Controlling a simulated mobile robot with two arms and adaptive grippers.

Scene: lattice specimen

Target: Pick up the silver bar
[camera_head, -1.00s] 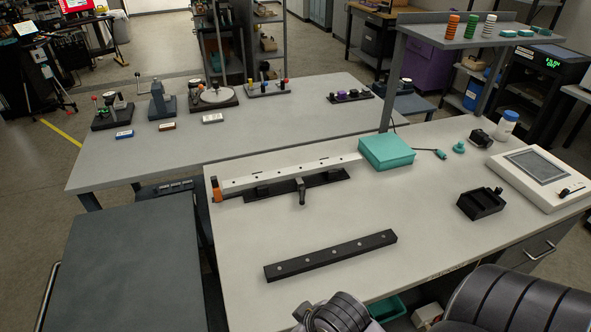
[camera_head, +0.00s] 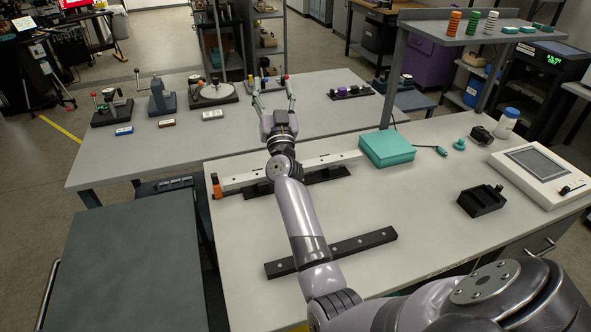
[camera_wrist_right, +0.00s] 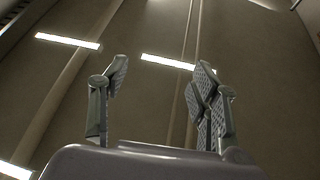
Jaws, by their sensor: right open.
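The silver bar (camera_head: 239,181) is a long light bar lying across a black fixture (camera_head: 325,174) on the near table. My right arm hides its middle; both ends show. My right gripper (camera_head: 273,96) is open and empty, its fingers pointing up, and appears above and beyond the bar in the head view. In the right wrist view the fingers (camera_wrist_right: 162,78) are spread apart with nothing between them, and the bar is not visible. My left gripper is not in view.
A black bar (camera_head: 364,243) lies nearer on the table, partly behind my arm. A black tray (camera_head: 481,201) and a white device (camera_head: 540,177) are further right.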

